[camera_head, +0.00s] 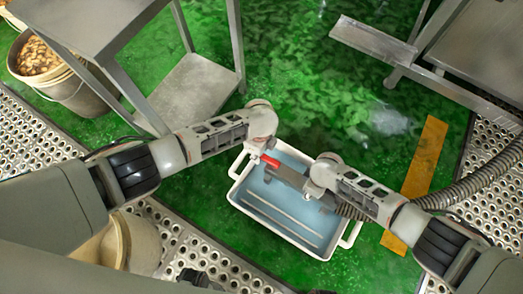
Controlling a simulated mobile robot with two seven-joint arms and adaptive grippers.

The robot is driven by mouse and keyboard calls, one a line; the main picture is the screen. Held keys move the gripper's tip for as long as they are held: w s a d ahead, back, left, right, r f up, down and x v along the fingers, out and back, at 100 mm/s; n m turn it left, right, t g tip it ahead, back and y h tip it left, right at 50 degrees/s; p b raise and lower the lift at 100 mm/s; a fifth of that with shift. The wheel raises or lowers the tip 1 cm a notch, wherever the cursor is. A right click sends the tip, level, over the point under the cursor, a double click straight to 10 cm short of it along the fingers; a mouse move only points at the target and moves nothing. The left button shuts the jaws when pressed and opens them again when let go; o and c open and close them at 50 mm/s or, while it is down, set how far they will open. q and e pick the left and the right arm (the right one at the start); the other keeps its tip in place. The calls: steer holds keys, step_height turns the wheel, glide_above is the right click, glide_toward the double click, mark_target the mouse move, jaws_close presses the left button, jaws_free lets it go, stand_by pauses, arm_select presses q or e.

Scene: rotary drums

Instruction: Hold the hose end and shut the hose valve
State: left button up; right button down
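The grey hose end (288,177) lies above a white tray. A red valve handle (270,160) shows at its left end. My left gripper (256,145) points down just above and left of the red handle; its fingers are mostly hidden under my wrist, and I cannot tell whether it touches the handle. My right gripper (315,188) is at the right part of the hose end. Its fingers are largely hidden by the wrist, so its grip on the hose end cannot be made out. The dark ribbed hose (352,212) shows beneath my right arm.
The white tray (240,204) holds bluish water on the wet green floor. A metal table (88,22) stands upper left beside a bucket (72,92) of brown pieces. Another bucket (140,243) is lower left. More ribbed hose (485,183) runs right. A metal frame (375,42) is upper right.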

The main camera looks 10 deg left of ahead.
arm_select(q)
steer(key=shift+f, duration=0.35)
jaws_close()
steer(key=shift+s, duration=0.15)
steer(key=shift+s+n, duration=0.7)
steer(key=shift+n, duration=0.55)
steer(key=shift+s+n, duration=0.65)
steer(key=shift+n, duration=0.65)
steer(key=shift+s+n, duration=0.7)
steer(key=shift+n, duration=0.55)
